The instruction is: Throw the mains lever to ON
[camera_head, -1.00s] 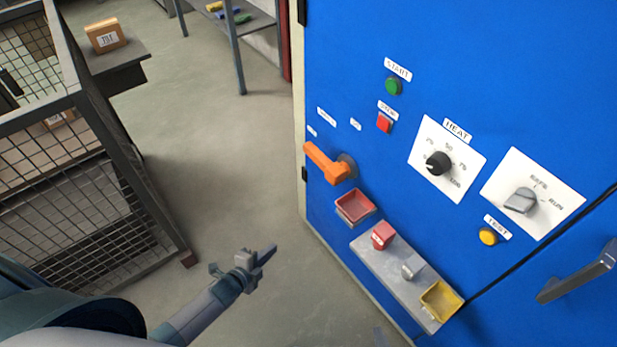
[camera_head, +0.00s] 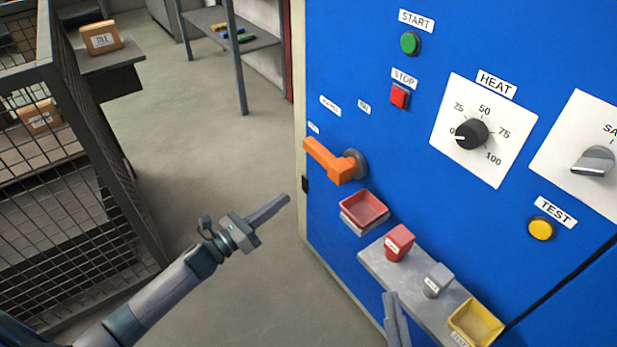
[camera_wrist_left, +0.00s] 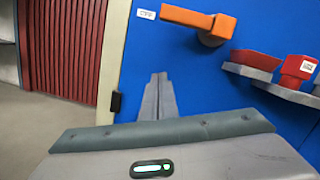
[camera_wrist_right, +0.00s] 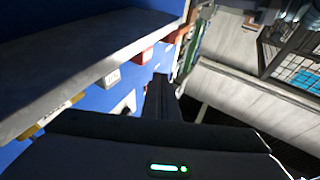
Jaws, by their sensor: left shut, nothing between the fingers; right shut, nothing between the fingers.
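The orange mains lever (camera_head: 328,160) is on the blue cabinet front, its handle pointing left and slightly up from a grey round pivot (camera_head: 355,164). The handle's free end is near a small white label (camera_head: 313,127), which reads OFF in the left wrist view (camera_wrist_left: 147,14). The ON label (camera_head: 364,107) is above the pivot. My left gripper (camera_head: 272,207) is shut and empty, below and left of the lever and apart from it. The lever also shows in the left wrist view (camera_wrist_left: 200,22), above the left fingers (camera_wrist_left: 158,95). My right gripper (camera_head: 393,310) is shut and empty below the shelf.
A red tray (camera_head: 363,208) sits below the lever. A grey shelf (camera_head: 378,262) holds a red block, a grey block and a yellow tray. START, STOP, HEAT and TEST controls are further right. A wire cage (camera_head: 95,190) stands left; floor between is clear.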

